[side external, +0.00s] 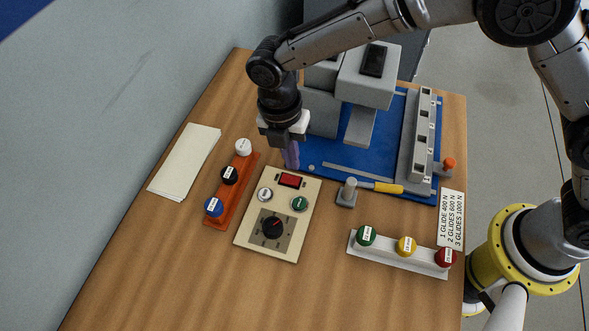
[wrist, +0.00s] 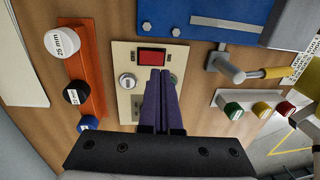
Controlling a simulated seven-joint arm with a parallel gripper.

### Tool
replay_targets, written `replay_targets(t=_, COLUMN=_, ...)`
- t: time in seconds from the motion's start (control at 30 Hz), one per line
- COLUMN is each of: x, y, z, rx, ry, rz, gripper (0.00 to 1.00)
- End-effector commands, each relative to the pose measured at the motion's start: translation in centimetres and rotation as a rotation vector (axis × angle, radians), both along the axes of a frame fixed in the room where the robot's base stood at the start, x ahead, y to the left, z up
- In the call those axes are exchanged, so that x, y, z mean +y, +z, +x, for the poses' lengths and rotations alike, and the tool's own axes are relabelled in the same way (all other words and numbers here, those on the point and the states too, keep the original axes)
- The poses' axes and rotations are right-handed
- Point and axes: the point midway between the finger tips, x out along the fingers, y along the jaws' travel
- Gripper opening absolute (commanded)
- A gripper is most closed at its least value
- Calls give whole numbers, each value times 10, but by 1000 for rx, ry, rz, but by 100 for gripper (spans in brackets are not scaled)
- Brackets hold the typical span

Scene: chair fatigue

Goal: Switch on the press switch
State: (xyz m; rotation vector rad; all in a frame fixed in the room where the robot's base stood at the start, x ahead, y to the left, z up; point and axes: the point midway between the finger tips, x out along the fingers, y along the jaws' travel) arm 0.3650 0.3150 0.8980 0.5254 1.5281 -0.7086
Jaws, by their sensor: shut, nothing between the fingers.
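The beige control panel (side external: 244,238) lies on the table. A red rectangular piece (side external: 290,180) in a dark frame is at its far end; it also shows in the wrist view (wrist: 152,57). Below it are a silver round button (side external: 265,195) and a green round button (side external: 299,203), then a black dial (side external: 274,227). I cannot tell which is the press switch. My gripper (side external: 291,166) is shut and empty, its purple fingers pointing down near the panel's far edge. In the wrist view the fingers (wrist: 161,72) cover the dial and part of the green button.
An orange rack (side external: 221,205) with white, black and blue knobs stands left of the panel. A white rack (side external: 385,255) holds green, yellow and red knobs at the right.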

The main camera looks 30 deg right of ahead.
Motion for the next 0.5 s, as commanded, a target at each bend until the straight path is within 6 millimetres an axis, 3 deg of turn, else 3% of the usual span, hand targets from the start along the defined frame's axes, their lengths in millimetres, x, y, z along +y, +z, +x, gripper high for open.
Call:
replay_targets(t=0.2, x=-3, y=-34, z=-3, rx=1, ry=0, rz=-1, gripper=0)
replay_targets(t=0.5, x=-4, y=-49, z=-4, rx=0, ry=0, rz=0, gripper=0)
